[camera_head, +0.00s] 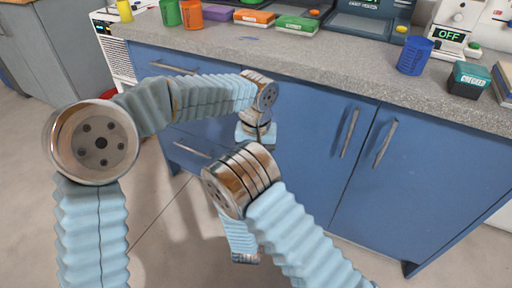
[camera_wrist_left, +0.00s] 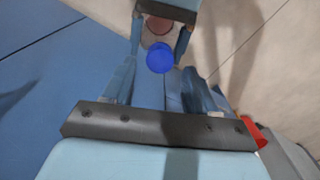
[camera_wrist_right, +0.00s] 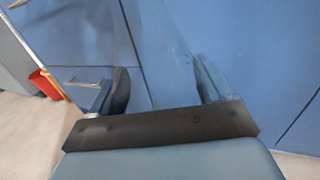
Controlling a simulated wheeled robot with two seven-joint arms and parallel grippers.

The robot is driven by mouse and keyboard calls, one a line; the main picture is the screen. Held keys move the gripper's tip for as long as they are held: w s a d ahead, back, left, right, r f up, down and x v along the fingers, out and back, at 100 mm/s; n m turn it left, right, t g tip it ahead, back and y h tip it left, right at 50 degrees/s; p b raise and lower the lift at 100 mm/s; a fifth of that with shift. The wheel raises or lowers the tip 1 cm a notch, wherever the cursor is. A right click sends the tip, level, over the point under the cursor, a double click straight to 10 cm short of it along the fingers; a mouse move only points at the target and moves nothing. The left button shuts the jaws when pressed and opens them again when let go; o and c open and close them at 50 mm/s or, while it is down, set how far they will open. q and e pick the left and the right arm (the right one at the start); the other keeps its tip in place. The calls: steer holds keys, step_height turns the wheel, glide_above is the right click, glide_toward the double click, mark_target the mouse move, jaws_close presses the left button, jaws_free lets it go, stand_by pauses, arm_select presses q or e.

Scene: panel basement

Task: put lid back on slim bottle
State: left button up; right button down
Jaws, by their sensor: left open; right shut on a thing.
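A round blue piece (camera_wrist_left: 160,57), seen end-on, sits between the fingers of my right gripper (camera_wrist_left: 158,46) in the left wrist view. I cannot tell whether it is the lid alone or the top of the bottle. My right gripper is shut on it; the right wrist view shows its two fingers (camera_wrist_right: 162,85) apart with only a faint bluish shape between them. My left gripper (camera_wrist_left: 160,82) is open and faces the blue piece, a short way from it. In the head view both wrists hang before the blue cabinet and hide what is held.
The blue cabinet doors (camera_head: 310,130) are close behind the grippers. The grey counter (camera_head: 330,72) holds several coloured boxes, a blue cup (camera_head: 414,56), a dark green box (camera_head: 468,79) and orange (camera_head: 191,14) and green cups. A red object (camera_wrist_right: 46,84) stands on the floor to the left.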

arm_select(q)
steer(key=shift+f, duration=1.55)
jaws_close()
steer(key=m, duration=0.8)
steer(key=shift+o, duration=0.3)
jaws_free()
